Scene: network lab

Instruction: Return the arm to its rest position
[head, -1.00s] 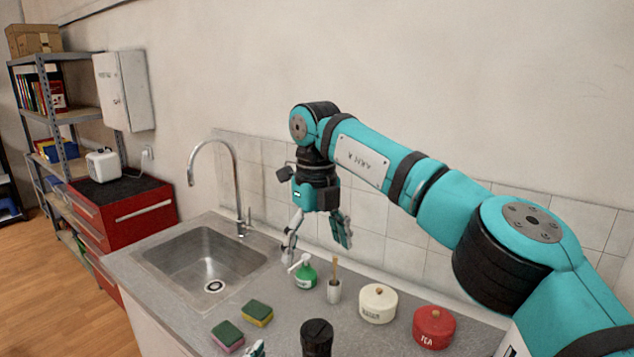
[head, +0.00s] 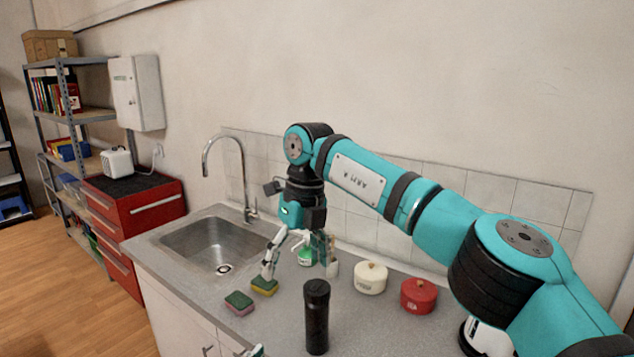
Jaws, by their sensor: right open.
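My right arm (head: 365,180) reaches in from the right over the counter, with its wrist hanging down near the back wall. My right gripper (head: 296,268) points down with its fingers spread and nothing between them that I can see it holding. Its fingers are in front of the green spray bottle (head: 305,257) and the small pot with a brush (head: 332,268), partly covering both. Contact cannot be told. A small teal tip at the bottom edge may belong to my left gripper; its jaws cannot be made out.
A black cylinder (head: 316,318) stands at the front of the counter. Two sponges lie by the sink (head: 213,247), the nearer one (head: 239,304) clear of the gripper. A cream canister (head: 370,278) and a red canister (head: 418,295) stand to the right. A tall tap (head: 243,180) rises behind the sink.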

